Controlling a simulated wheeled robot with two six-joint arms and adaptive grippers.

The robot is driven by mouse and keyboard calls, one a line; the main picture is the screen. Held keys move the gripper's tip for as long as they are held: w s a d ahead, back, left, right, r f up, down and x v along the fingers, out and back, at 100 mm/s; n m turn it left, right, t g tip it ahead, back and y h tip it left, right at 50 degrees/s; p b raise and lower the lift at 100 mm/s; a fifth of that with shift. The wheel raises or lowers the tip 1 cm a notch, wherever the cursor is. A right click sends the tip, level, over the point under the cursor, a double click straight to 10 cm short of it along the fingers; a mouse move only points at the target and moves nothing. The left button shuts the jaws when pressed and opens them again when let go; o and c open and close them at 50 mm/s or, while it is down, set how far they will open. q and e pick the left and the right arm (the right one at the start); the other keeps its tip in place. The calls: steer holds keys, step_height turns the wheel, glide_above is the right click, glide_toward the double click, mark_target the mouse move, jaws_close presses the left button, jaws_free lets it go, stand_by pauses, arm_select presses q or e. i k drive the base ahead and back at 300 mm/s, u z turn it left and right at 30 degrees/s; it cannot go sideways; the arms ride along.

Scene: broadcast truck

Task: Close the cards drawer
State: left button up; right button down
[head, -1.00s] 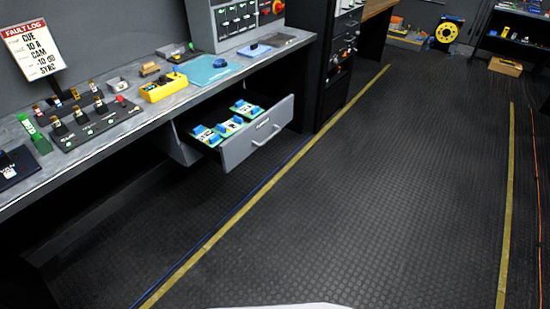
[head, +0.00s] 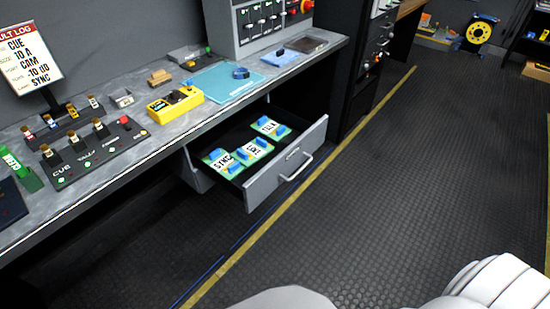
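The cards drawer (head: 285,170) stands pulled out from under the grey bench, with a grey front and a bar handle (head: 296,167). Inside lie several green and white cards with blue grips; a SYNC card (head: 222,162) and a TALK card (head: 267,124) can be read. Neither of my grippers is in view. Only white rounded parts of my own body show at the bottom edge, and nothing touches the drawer.
The bench top (head: 150,128) holds a yellow device (head: 175,101), a teal mat (head: 222,82) and a switch panel (head: 88,150). A black rack (head: 365,70) stands just right of the drawer. The floor (head: 420,170) in front is clear.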

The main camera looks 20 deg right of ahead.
mark_target(252, 187)
steer(key=z, duration=0.35)
steer(key=i, duration=1)
steer(key=z, duration=0.75)
